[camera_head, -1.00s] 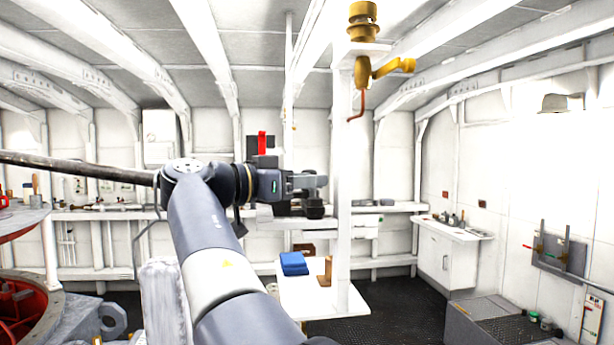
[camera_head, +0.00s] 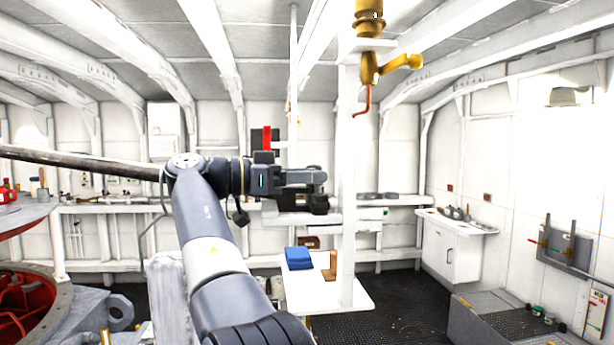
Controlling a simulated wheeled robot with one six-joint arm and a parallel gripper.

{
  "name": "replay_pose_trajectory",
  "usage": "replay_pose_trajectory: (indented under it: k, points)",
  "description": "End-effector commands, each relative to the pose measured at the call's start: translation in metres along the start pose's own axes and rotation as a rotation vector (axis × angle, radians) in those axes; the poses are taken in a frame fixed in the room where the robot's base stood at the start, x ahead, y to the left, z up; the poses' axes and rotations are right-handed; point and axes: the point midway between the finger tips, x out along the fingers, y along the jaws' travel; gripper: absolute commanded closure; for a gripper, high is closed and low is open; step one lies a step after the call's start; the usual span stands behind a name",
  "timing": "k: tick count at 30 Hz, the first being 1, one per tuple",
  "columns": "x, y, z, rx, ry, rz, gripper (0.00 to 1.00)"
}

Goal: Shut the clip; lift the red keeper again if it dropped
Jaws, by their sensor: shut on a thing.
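The red keeper (camera_head: 267,138) is a narrow upright red bar in front of a dark plate (camera_head: 256,142), above and behind my wrist. My gripper (camera_head: 318,196) points right, just left of the white post. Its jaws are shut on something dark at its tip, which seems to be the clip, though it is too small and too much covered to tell. Whether the clip itself is open or shut cannot be seen. The gripper's tip is below and to the right of the red keeper, apart from it in the picture.
The white post (camera_head: 350,200) stands close right of my gripper, with a brass fitting (camera_head: 372,65) on top. A long dark bar (camera_head: 80,160) runs left of my arm.

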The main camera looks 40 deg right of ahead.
Motion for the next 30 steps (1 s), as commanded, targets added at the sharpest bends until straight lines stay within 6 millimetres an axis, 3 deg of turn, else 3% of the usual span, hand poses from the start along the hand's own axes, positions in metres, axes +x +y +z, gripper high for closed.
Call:
replay_pose_trajectory:
  k: [2,3,6,13,17,27,30]
  points:
    - [0.0,0.0,-0.001,0.0,0.002,-0.001,0.86]
    - [0.0,0.0,-0.001,0.001,0.003,-0.001,0.61]
    - [0.0,0.0,-0.001,0.0,0.002,-0.001,0.55]
    - [-0.001,0.0,0.0,0.0,0.001,-0.002,0.55]
    - [-0.012,-0.001,0.0,0.0,0.001,-0.003,0.55]
    - [-0.08,-0.001,0.0,0.001,0.001,-0.005,0.55]
    - [-0.092,-0.001,0.0,0.002,0.002,-0.003,0.55]
